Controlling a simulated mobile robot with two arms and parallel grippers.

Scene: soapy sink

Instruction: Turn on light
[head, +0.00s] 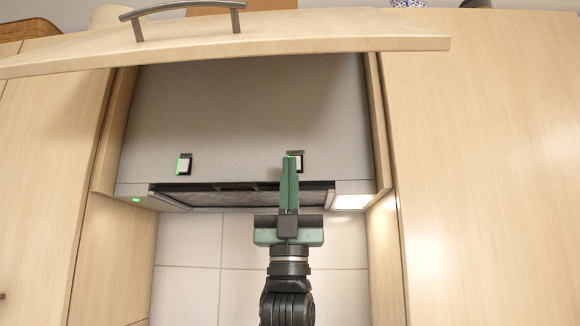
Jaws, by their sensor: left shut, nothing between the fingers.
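A grey range hood (240,110) sits in the cabinet opening. Its front has two small switches with white faces and dark frames. The left switch (185,166) has a green strip along its left edge. The right switch (300,162) is partly hidden by my left gripper (289,160). My left gripper points upward, shut and empty, with its tips over the left part of the right switch. I cannot tell if they touch it. A bright white lamp panel (350,201) shows at the hood's lower right. My right gripper is not in view.
A raised wooden cabinet door (300,35) with a curved metal handle (187,10) stands above the hood. Cabinet walls (480,150) flank it on both sides. A small green indicator (136,200) shows at the lower left. White tiles (190,240) lie below.

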